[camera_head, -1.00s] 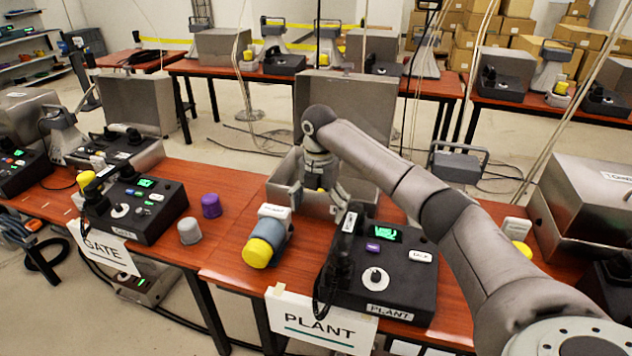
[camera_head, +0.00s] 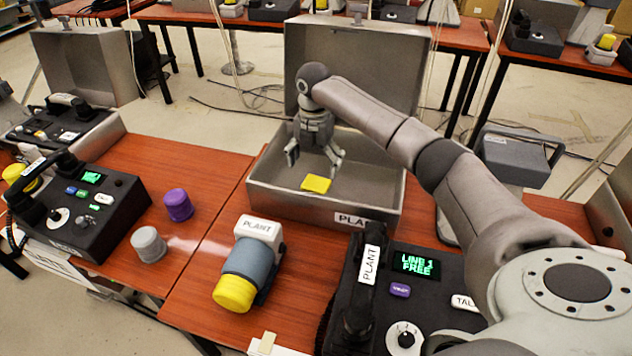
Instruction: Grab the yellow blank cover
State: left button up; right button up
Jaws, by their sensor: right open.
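The yellow blank cover (camera_head: 316,184) is a small flat yellow piece lying on the floor of an open grey metal box (camera_head: 272,204) labelled PLANT. My right gripper (camera_head: 314,162) reaches down into the box from above, with its fingers spread. The gripper appears just above and behind the cover, with nothing between the fingers. I cannot tell the exact height gap. My left gripper is not in view.
A black PLANT phone console (camera_head: 415,264) is at front right. Purple (camera_head: 178,205) and grey (camera_head: 148,244) knobs sit on the table at left. The box's raised lid (camera_head: 395,60) stands behind my gripper.

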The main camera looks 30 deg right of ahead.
aim_at(314, 187)
jog(key=shift+s+f, duration=0.1)
jog(key=shift+f, duration=0.8)
notch_tip(314, 187, down, 5)
jog(key=shift+a+p, duration=0.15)
jog(key=shift+p, duration=0.25)
jog(key=shift+f, duration=0.25)
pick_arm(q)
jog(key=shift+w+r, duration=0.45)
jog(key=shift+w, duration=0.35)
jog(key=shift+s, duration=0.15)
pick_arm(e)
jog(key=shift+c, duration=0.5)
jog(key=shift+c, duration=1.2)
jog(key=c, duration=0.7)
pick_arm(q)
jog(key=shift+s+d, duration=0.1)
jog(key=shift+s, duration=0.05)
pick_arm(e)
jog(key=shift+c, duration=0.3)
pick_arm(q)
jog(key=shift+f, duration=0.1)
pick_arm(e)
jog(key=shift+r, duration=0.15)
